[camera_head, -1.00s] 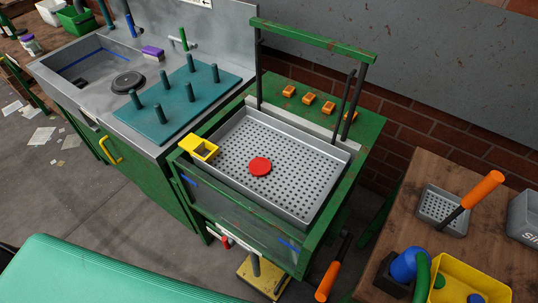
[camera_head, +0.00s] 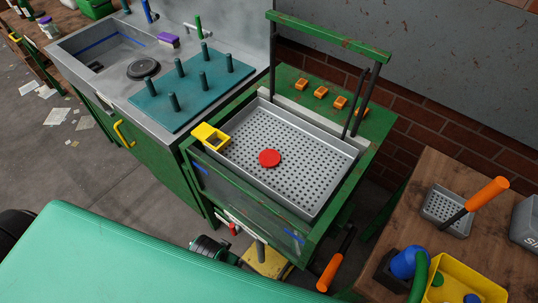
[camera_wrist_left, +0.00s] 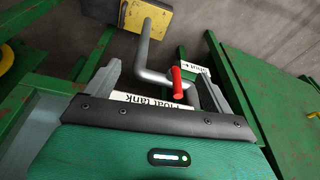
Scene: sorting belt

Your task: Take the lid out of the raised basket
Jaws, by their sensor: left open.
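A flat red disc (camera_head: 269,158), which looks like the lid, lies on the perforated floor of the grey basket (camera_head: 340,165) in the head view. The basket sits at the top of a green tank frame. In the left wrist view my left gripper (camera_wrist_left: 160,74) is open, its two grey fingers apart with nothing held between them. A red-handled valve (camera_wrist_left: 178,83) and a bent pipe show beyond the fingers. In the head view part of my left arm (camera_head: 212,248) shows low in front of the tank, well below and apart from the disc. My right gripper is not in view.
A yellow box-shaped holder (camera_head: 210,137) sits at the basket's left corner. A green overhead bar (camera_head: 330,38) stands behind the basket. A teal peg board (camera_head: 185,98) lies on the sink counter. A wooden table (camera_head: 455,180) with a yellow bin (camera_head: 440,292) stands at the right.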

